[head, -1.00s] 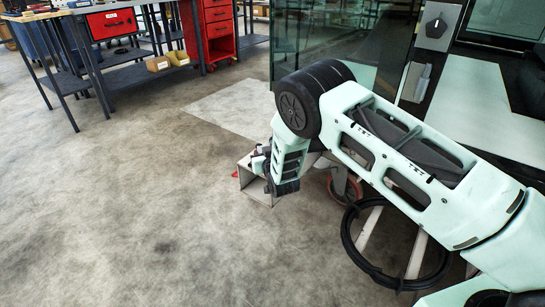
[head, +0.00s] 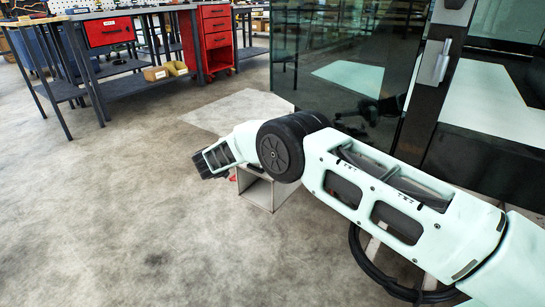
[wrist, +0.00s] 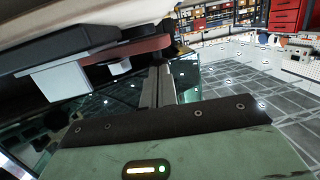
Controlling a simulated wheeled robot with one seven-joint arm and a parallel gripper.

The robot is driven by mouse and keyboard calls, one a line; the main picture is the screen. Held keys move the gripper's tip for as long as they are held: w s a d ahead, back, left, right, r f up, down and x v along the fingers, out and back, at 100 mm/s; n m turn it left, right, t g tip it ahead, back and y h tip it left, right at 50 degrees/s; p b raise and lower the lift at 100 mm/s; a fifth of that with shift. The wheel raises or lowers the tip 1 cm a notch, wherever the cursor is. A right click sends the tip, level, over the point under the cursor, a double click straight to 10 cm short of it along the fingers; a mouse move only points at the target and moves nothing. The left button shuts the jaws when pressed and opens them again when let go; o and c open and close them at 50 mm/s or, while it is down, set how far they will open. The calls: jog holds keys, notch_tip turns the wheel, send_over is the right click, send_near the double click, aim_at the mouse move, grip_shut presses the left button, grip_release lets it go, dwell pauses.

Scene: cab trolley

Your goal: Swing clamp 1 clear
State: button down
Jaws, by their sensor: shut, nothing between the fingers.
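My gripper (head: 208,165) is at the far end of my arm in the head view, to the left of and above an open grey box-like frame (head: 258,192). In the wrist view its two grey fingers (wrist: 160,86) are together and hold nothing. A small red part (head: 233,175) shows between the gripper and the box; I cannot tell whether it belongs to clamp 1. In the wrist view a brown-red bar (wrist: 128,48) with a grey block (wrist: 54,79) is close above and left of the fingers. Clamp 1 cannot be picked out for certain, and my arm hides part of the area.
A glass panel (head: 340,60) and a dark post (head: 425,100) stand behind my arm. A black hose loop (head: 375,270) lies beneath it. A workbench (head: 130,80) and a red drawer cabinet (head: 215,40) are at the back left. The concrete floor (head: 110,210) on the left is clear.

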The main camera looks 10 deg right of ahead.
jog(key=shift+w+d+b, duration=0.2)
jog(key=shift+w+b, duration=0.8)
jog(key=shift+b, duration=0.05)
jog(key=shift+w, duration=0.15)
jog(key=shift+w+d+r, duration=0.1)
jog(key=shift+d, duration=0.05)
